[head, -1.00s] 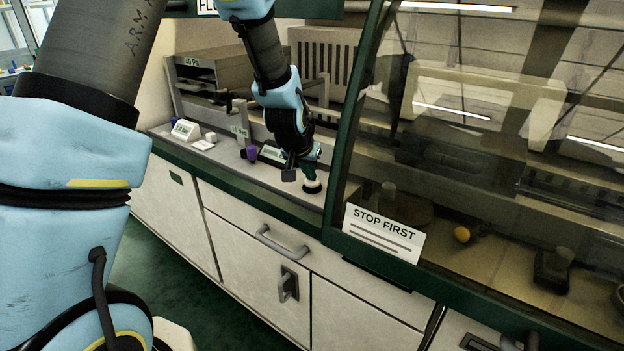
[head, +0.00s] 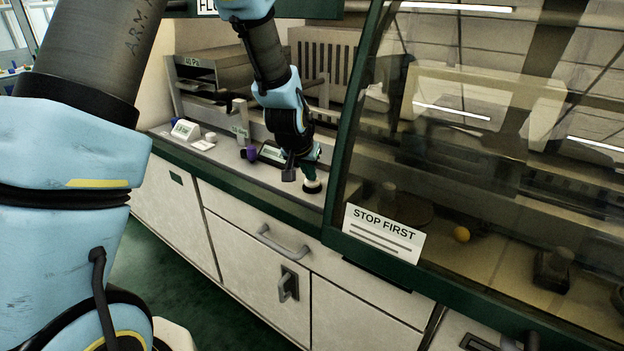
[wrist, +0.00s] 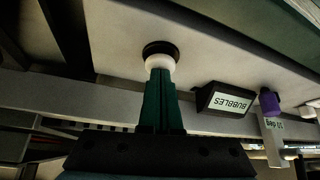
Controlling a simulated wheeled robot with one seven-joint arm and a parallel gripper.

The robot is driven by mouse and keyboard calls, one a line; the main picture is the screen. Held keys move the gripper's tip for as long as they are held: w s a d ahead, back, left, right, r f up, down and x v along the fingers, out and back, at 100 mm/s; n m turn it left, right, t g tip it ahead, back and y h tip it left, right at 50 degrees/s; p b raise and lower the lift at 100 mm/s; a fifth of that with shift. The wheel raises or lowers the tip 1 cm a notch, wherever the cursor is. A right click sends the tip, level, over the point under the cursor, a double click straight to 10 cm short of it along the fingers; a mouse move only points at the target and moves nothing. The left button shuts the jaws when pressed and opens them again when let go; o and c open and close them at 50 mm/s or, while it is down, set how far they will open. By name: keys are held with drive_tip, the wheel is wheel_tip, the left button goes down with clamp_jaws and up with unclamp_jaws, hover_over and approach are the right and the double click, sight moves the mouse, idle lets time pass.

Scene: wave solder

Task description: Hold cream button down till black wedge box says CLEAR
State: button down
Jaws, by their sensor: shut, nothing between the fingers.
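The cream button (head: 312,186) sits on a black round base on the bench ledge, near the green frame of the glass hood. It also shows in the wrist view (wrist: 161,61). My gripper (head: 309,178) is shut and empty, with its green fingertips (wrist: 160,73) at the button's cream top and seemingly touching it. How far the button is pressed cannot be told. The black wedge box (head: 271,153) stands to the left of the button, partly behind my gripper. In the wrist view its display (wrist: 231,103) reads BUBBLES, upside down.
A purple knob (head: 252,154) stands beside the wedge box, and a white display box (head: 185,130) is farther left. The glass hood with a STOP FIRST sign (head: 383,233) is close on the right. Drawers and handles lie below the ledge.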

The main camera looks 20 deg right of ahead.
sight(310, 183)
drive_tip(key=shift+f, duration=0.35)
idle(0.3)
idle(3.0)
drive_tip(key=shift+r+p, duration=1.7)
drive_tip(key=shift+r, duration=1.4)
